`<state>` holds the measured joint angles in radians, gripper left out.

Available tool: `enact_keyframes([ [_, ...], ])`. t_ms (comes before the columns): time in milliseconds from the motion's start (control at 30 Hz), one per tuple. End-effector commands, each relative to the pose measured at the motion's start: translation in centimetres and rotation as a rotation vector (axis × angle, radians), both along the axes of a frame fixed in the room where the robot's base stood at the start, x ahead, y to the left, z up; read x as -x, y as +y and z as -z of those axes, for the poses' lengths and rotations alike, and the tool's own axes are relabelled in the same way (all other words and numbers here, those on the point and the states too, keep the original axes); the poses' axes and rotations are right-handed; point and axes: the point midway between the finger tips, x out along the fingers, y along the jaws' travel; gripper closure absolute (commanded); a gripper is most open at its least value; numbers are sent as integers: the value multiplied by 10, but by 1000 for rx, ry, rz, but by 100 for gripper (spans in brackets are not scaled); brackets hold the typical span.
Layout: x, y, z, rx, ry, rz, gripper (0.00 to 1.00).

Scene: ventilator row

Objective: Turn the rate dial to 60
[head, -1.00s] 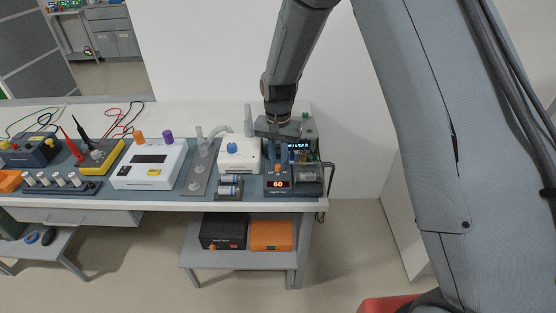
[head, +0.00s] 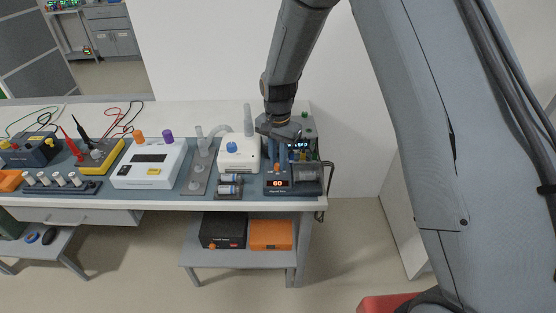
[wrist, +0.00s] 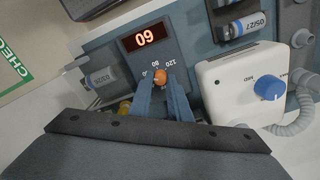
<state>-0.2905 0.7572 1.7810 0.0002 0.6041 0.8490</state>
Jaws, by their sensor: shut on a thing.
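The rate dial is a small orange knob (wrist: 160,77) on a dark blue-grey unit (wrist: 194,57). Printed numbers, 80 and 120 among them, show beside it. The unit's red-orange display (wrist: 144,37) reads 60, upside down in the wrist view; in the head view the display (head: 277,183) also reads 60. My gripper (wrist: 162,83) has its two blue fingers shut on the orange dial, one on each side. In the head view my gripper (head: 278,160) reaches down onto the unit from above. The fingers hide part of the dial's scale.
A white box with a blue knob (head: 231,147) stands just left of the unit, with a hose beside it. The bench's right end is near.

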Motion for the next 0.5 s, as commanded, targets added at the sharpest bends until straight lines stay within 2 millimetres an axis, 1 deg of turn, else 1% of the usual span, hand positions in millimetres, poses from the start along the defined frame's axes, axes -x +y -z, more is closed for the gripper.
enact_keyframes([
  [33,-2,0,-2,0,-5,0,80],
  [100,-2,0,-1,-1,-4,0,68],
  [133,-2,0,-1,-1,-4,0,65],
  [400,-1,0,-1,0,-1,-1,65],
  [500,-1,0,-6,-1,-3,-1,65],
])
